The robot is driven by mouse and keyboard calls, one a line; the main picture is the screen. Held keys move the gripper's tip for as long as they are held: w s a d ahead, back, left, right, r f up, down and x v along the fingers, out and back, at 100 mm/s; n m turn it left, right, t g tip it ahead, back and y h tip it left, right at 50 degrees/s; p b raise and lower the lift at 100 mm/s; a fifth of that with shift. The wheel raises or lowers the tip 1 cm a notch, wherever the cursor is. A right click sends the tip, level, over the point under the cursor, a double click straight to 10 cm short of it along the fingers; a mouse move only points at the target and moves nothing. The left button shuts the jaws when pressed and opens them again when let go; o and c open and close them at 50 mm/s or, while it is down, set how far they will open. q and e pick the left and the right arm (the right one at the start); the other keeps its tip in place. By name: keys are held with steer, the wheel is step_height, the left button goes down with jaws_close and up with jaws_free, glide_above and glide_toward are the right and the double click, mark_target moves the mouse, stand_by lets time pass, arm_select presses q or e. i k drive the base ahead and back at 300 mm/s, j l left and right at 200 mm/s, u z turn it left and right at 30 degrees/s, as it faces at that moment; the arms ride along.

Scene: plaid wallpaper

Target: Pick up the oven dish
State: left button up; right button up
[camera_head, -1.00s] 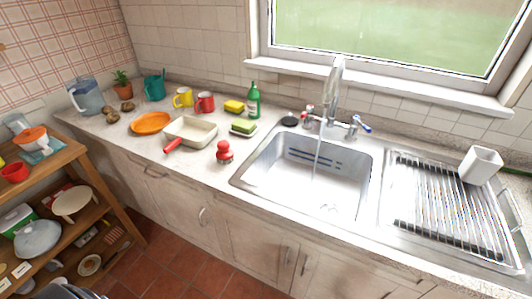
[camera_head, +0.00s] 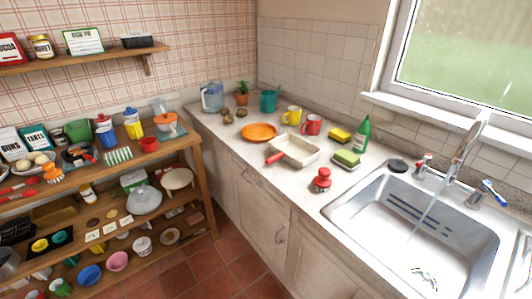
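A cream rectangular dish (camera_head: 295,150), which looks like the oven dish, sits upright on the counter between the orange plate and the sink. A red handle-like piece (camera_head: 275,157) shows at its near left corner; I cannot tell whether it is part of the dish or a separate thing. The dish looks empty. Neither of my grippers is in view.
Around the dish are an orange plate (camera_head: 259,132), a red mug (camera_head: 311,125), a yellow mug (camera_head: 292,115), a red scrubber (camera_head: 321,180), and a green sponge (camera_head: 346,160). The sink (camera_head: 410,225) with running tap is right. A loaded wooden shelf (camera_head: 200,175) stands left.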

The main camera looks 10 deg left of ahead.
mark_target(298, 152)
steer(key=i+j, duration=0.15)
steer(key=j, duration=0.2)
steer(key=i+j+z, duration=0.1)
steer(key=j, duration=0.25)
steer(key=i+j, duration=0.25)
steer(key=j, duration=0.15)
